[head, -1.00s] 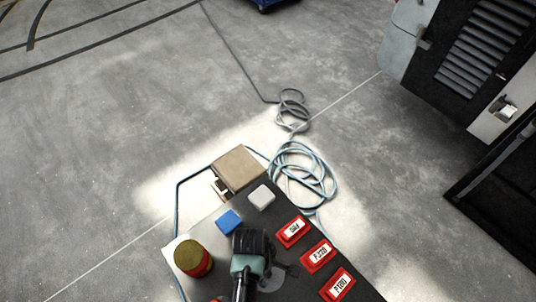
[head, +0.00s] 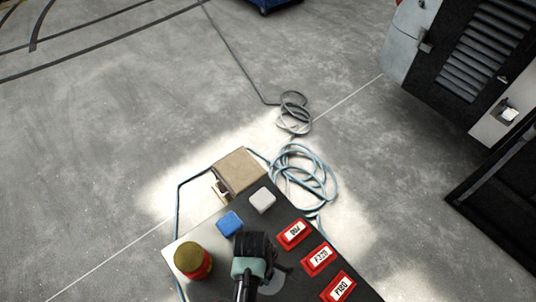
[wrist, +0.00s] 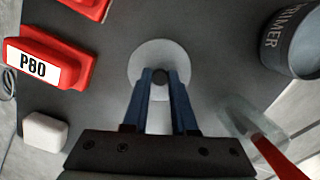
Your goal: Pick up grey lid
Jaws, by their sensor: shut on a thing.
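The grey lid (wrist: 186,58) is a pale round disc with a small dark knob (wrist: 158,77) at its middle, seen from above in the wrist view. Part of the lid also shows in the head view (head: 273,284), beside my arm. My gripper (wrist: 159,80) has its two blue fingers closed on the knob. Whether the lid touches the tabletop or is raised, I cannot tell.
Red labelled blocks (head: 318,258) stand right of my gripper. A blue block (head: 230,223), a white block (head: 263,199) and a red can (head: 193,261) stand around it. A primer can (wrist: 293,42) and a red-handled tool (wrist: 278,158) are close by in the wrist view.

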